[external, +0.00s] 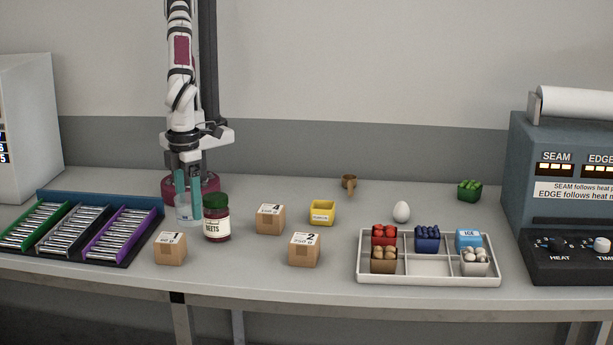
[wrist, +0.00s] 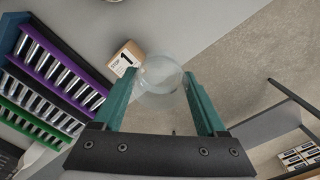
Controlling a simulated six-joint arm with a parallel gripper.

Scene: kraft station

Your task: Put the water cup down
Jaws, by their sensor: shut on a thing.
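The water cup (external: 182,211) is a clear, see-through cup, left of the beets jar in the external view. My gripper (external: 189,208) points down with its teal fingers around the cup and is shut on it. In the wrist view the cup (wrist: 158,76) sits between the fingertips of my gripper (wrist: 162,88). I cannot tell whether the cup's bottom touches the table or hangs just above it. I cannot make out the water level.
The beets jar (external: 217,218) stands close to the right of the cup. Box 1 (external: 170,248) is in front, and the battery rack (external: 85,228) is at left. Another box (external: 270,219) and a yellow bin (external: 321,212) stand further right. The table (external: 235,265) is bare in front of the jar.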

